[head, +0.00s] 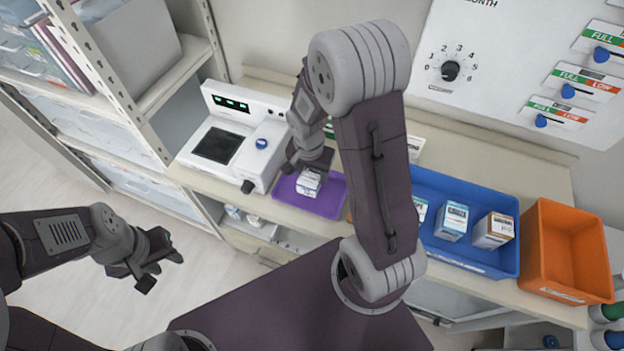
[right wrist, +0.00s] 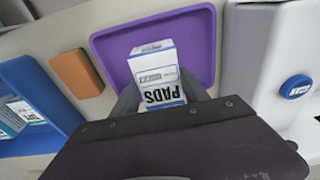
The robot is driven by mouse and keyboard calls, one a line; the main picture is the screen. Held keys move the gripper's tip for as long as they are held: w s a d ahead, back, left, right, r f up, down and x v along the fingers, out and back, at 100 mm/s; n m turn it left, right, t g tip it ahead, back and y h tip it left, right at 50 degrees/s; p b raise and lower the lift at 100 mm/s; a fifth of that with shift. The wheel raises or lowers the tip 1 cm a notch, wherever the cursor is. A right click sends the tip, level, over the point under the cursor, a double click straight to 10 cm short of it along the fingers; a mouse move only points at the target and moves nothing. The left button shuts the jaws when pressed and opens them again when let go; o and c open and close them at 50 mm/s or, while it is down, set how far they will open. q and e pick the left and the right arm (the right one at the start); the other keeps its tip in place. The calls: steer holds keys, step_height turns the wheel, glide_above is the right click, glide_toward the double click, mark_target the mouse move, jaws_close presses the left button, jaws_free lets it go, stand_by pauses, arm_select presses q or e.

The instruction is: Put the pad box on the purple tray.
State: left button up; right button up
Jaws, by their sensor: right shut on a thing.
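The pad box (head: 309,184) is white with blue and dark print, and "PADS" shows on it in the right wrist view (right wrist: 158,78). My right gripper (head: 308,170) is shut on it, with the fingers on either side. The box is over the purple tray (head: 327,205), within its outline; I cannot tell whether it touches the tray floor. The tray's rim also shows in the right wrist view (right wrist: 205,45). My left gripper (head: 158,270) is open and empty, off to the left over the floor, away from the counter.
A white device (head: 218,145) with a blue knob stands left of the tray. A small orange block (right wrist: 77,73) lies between the tray and a blue bin (head: 470,262) holding several boxes. An orange bin (head: 568,285) stands at the right. Shelves rise at the left.

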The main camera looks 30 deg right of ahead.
mark_target(312, 181)
step_height(312, 181, down, 3)
steer(key=shift+s+f, duration=0.1)
steer(key=shift+s, duration=0.05)
steer(key=shift+w+f, duration=0.2)
steer(key=shift+f, duration=0.15)
steer(key=shift+s, duration=0.1)
steer(key=shift+f+b, duration=0.15)
steer(key=shift+b, duration=0.3)
steer(key=o, duration=1.2)
steer(key=shift+c, duration=0.2)
steer(key=shift+o, duration=1.2)
